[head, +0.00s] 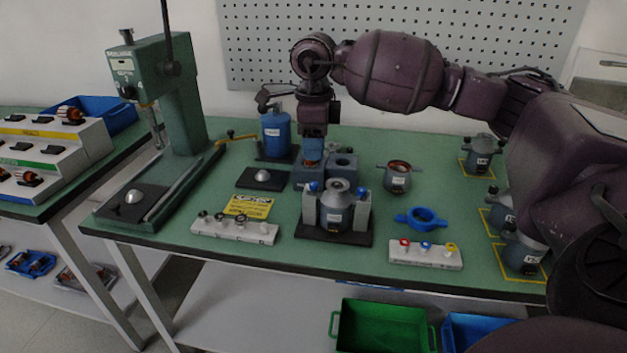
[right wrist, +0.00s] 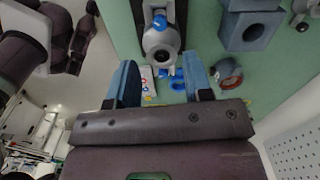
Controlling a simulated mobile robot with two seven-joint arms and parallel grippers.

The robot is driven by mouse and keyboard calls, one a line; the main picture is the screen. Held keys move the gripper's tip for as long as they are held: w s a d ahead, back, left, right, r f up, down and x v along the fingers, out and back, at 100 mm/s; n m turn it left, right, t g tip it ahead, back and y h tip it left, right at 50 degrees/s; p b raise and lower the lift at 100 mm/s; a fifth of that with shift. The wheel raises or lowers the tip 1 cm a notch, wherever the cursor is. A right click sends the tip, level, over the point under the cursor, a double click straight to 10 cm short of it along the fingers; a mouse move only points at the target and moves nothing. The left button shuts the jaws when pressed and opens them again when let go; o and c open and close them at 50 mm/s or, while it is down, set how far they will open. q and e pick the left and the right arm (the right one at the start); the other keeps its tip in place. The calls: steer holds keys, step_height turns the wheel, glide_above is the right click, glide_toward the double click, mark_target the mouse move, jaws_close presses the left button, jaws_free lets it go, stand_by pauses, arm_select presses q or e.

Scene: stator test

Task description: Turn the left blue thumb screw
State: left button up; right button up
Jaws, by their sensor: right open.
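A grey stator housing (head: 336,208) stands upright in a fixture with two light grey posts on a dark base (head: 333,235). The left blue thumb screw (head: 313,187) tops the left post, and the right blue thumb screw (head: 361,192) tops the other. The right wrist view shows the left screw (right wrist: 160,20) near the top and the housing (right wrist: 161,44) below it. My right gripper (head: 312,163) points down just behind and above the left screw, apart from it as far as I can tell. Its blue fingers (right wrist: 160,85) are spread with nothing held. My left gripper is out of view.
A blue-grey block with a hole (head: 343,164) stands close behind the fixture. A blue canister (head: 276,134), a grey pot (head: 397,178) and a blue ring (head: 421,216) are around it. Two white plug blocks (head: 235,229) (head: 425,254) lie near the front edge. A green press (head: 165,90) stands left.

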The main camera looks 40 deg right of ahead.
mark_target(314, 183)
step_height(314, 183, down, 9)
steer(key=shift+b, duration=0.55)
steer(key=shift+r, duration=0.1)
jaws_close()
